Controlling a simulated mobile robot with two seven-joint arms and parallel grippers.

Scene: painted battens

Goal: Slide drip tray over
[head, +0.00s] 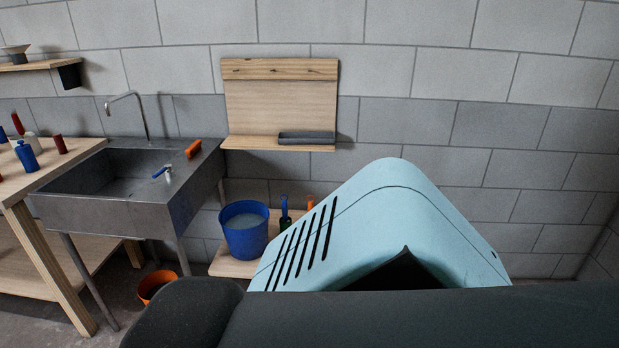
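A dark grey shallow tray (306,137), which looks like the drip tray, lies on the right part of a small wooden wall shelf (250,142). A wooden back panel (280,98) rises behind it. No gripper touches the tray. Neither of my grippers is in view. Large parts of my own body fill the bottom centre and right and hide what is behind them.
A metal sink (180,200) with a tap (144,115) stands left of the shelf, an orange object (194,149) on its rim. A blue bucket (245,240) stands on a low board below. A workbench (40,187) is at far left, an orange bucket (150,290) on the floor.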

